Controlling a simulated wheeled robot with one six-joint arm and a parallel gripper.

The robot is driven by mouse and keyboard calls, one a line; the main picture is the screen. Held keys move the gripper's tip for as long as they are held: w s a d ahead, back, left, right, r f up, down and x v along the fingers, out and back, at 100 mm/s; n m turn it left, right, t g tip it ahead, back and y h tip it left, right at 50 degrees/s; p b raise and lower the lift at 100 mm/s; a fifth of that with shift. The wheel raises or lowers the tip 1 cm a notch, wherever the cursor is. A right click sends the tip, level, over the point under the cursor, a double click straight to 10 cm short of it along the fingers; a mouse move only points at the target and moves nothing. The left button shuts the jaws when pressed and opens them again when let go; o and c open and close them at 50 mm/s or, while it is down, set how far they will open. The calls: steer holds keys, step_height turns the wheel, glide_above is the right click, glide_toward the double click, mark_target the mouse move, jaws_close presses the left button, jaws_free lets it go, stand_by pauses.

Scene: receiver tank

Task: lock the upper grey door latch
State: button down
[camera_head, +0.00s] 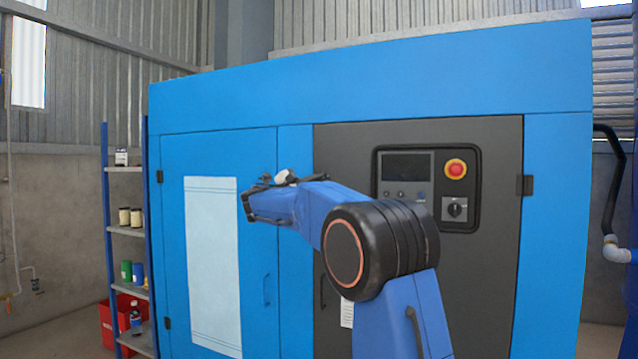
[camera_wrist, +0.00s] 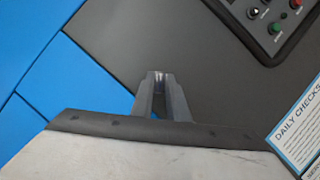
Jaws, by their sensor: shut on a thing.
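The grey door (camera_head: 475,275) is the right-hand door of the blue cabinet and looks closed. In the wrist view, my gripper (camera_wrist: 159,76) is over the grey door (camera_wrist: 215,85), right of its edge with the blue panel (camera_wrist: 25,45). Its fingers are close together on a small light-grey piece at the tips, which appears to be the upper grey door latch (camera_wrist: 158,75). The fingers hide most of it, so I cannot tell its angle.
The control panel (camera_head: 427,187) with a red stop button (camera_head: 455,169) is right of my arm. A dark handle (camera_head: 322,292) is lower on the grey door. The blue door (camera_head: 263,240) is at left. A shelf (camera_head: 128,231) with cans stands further left.

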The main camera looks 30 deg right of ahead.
steer(key=m+g+y, duration=0.1)
steer(key=m, duration=0.2)
steer(key=m+g+y, duration=0.1)
steer(key=m, duration=0.3)
steer(key=shift+r, duration=0.1)
stand_by(0.4)
steer(key=c, duration=1.9)
jaws_free()
steer(key=shift+a, duration=0.1)
steer(key=v, duration=1.7)
steer(key=shift+s, duration=0.1)
